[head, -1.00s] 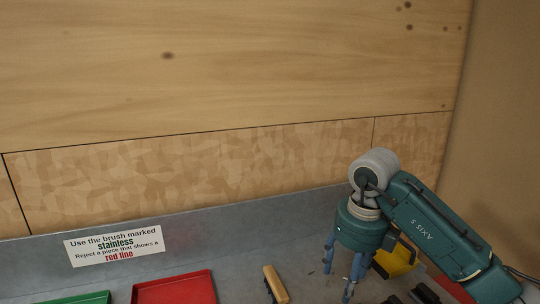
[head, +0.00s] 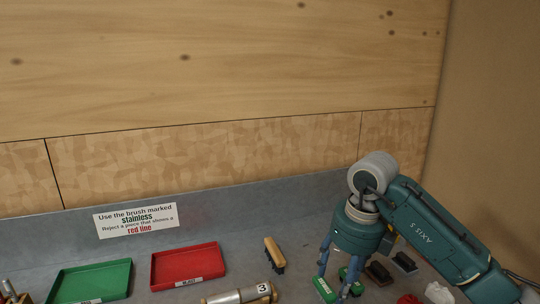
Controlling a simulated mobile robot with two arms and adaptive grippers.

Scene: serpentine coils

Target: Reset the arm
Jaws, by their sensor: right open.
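My right gripper (head: 338,279) is at the lower right, hanging from my teal arm with its blue-grey fingers pointing down. My left gripper is not in view.
A wooden-backed brush (head: 275,254) lies left of my right gripper. A red tray (head: 187,266) and green tray (head: 92,282) look empty. A metal piece tagged 3 (head: 241,295) lies in front. Dark blocks (head: 404,262) lie right. A sign (head: 136,220) is on the grey upstand.

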